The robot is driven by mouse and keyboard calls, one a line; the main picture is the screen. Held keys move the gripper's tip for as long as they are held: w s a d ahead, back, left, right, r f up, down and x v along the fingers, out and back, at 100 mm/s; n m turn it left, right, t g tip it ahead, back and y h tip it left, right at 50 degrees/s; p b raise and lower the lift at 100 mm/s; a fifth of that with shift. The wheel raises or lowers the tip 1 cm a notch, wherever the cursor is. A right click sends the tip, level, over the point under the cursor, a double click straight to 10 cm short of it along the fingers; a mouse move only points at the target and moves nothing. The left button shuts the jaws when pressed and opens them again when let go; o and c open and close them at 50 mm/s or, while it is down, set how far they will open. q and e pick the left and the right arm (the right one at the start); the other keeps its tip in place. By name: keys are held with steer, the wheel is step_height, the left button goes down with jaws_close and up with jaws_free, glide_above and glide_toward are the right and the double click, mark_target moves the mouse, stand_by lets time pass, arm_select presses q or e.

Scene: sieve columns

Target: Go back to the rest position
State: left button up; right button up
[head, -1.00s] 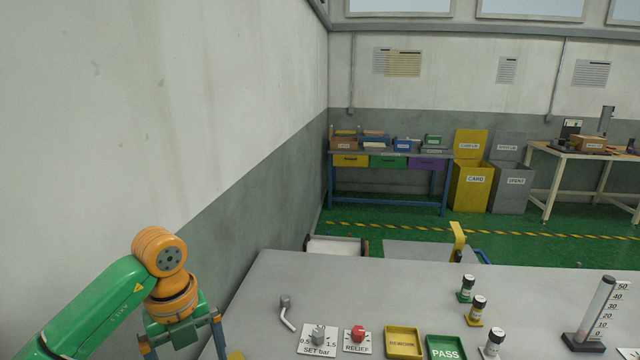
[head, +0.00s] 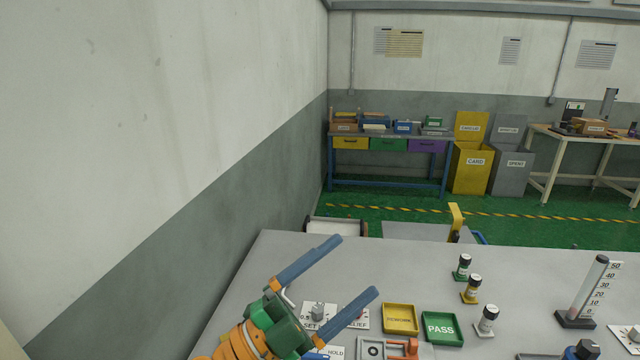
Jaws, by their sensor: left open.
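My left gripper (head: 354,266) reaches in from the bottom of the head view, over the left part of the grey bench (head: 400,264). Its two blue fingers are spread wide apart with nothing between them, pointing up and right in the picture. The fingers and the green and orange wrist partly cover the SET knob plate (head: 318,311) and the RELIEF plate (head: 361,319). The red RELIEF knob is hidden. My right gripper is not in view.
A yellow REWORK tray (head: 400,319) and a green PASS tray (head: 442,329) lie right of the gripper. Several capped vials, such as a green one (head: 462,268), and a graduated cylinder (head: 589,290) stand farther right. The bench's far middle is clear. A wall (head: 150,150) rises at left.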

arm_select(q)
steer(key=w+a+f+n+t+y, duration=0.4)
steer(key=a+f+n+t+y, duration=0.45)
steer(key=a+n+y, duration=0.75)
steer(key=s+a+f+n+g+y, duration=0.2)
steer(key=s+f+n+g, duration=0.1)
steer(key=f, duration=0.4)
steer(key=s+a+f+n+g+y, duration=0.2)
steer(key=f+n+g+y, duration=0.15)
steer(key=f, duration=0.25)
steer(key=s+f+g+h, duration=0.1)
steer(key=s+f+g, duration=0.45)
steer(key=s, duration=0.35)
steer(key=s+f+g+h, duration=0.1)
steer(key=s+f+g, duration=0.4)
steer(key=s, duration=0.5)
steer(key=s+a+f+b+x, duration=0.1)
steer(key=s+b+x, duration=0.1)
steer(key=x, duration=0.8)
steer(key=s+b+x, duration=0.2)
steer(key=s+x, duration=0.1)
steer(key=x, duration=0.7)
steer(key=s+a+f+g+b, duration=0.1)
steer(key=s+a+f+b, duration=0.1)
steer(key=s+f, duration=1.1)
step_height(320, 180, down, 2)
steer(key=shift+s+f+g+y+b, duration=0.1)
steer(key=shift+s+g+y+b, duration=0.2)
steer(key=shift+b, duration=0.2)
